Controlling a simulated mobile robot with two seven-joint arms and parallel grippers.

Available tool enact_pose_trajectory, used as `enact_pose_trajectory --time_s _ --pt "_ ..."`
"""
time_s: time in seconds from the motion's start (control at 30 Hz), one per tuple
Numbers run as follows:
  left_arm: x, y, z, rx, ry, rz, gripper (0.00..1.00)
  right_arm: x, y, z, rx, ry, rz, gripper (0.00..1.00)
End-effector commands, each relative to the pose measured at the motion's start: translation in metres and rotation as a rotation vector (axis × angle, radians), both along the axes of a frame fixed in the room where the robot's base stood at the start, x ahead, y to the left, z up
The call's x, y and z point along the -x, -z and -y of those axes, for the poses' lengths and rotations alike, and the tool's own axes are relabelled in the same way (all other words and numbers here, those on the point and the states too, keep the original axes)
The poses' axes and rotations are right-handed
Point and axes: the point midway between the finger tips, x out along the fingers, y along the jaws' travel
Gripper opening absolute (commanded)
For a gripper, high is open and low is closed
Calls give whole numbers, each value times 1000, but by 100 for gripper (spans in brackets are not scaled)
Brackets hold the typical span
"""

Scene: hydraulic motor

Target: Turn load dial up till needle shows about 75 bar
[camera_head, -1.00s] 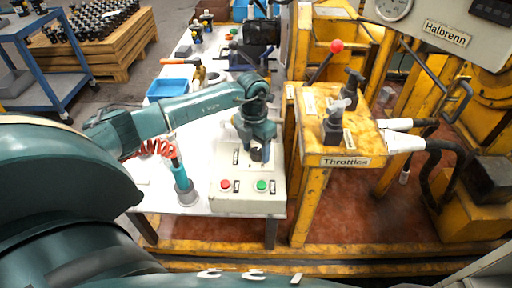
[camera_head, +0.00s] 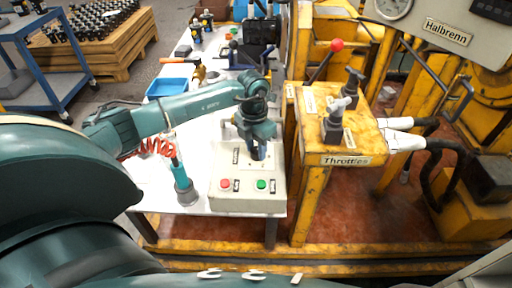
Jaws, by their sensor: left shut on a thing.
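My left arm comes in from the left, and its gripper (camera_head: 258,150) points down at the upper part of a pale control box (camera_head: 228,205) on the white table. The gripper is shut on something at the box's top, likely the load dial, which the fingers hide. The box carries a red button (camera_head: 225,184) and a green button (camera_head: 261,185) with small dark labels. A round gauge (camera_head: 393,7) on the panel at the top right is cut by the frame edge; its needle is too small to read. My right gripper is not in view.
A yellow stand marked Throttles (camera_head: 345,160) with valve handles (camera_head: 336,118) and a red-knobbed lever (camera_head: 337,45) stands right of the box. A teal tool with a red coiled hose (camera_head: 184,185) stands left of it. A blue tray (camera_head: 172,86) lies farther back.

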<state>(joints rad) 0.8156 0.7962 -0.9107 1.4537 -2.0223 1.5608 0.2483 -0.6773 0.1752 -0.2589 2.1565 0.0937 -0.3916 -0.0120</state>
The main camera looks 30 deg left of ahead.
Motion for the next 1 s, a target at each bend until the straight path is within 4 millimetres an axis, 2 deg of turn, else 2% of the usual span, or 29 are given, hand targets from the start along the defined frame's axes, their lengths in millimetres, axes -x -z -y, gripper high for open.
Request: enact_pose_trajectory --time_s 0.5,1.0 --pt "-2 1 0 0 425 3 11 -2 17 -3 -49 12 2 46" --pt "-2 0 0 1 796 2 11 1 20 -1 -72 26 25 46"
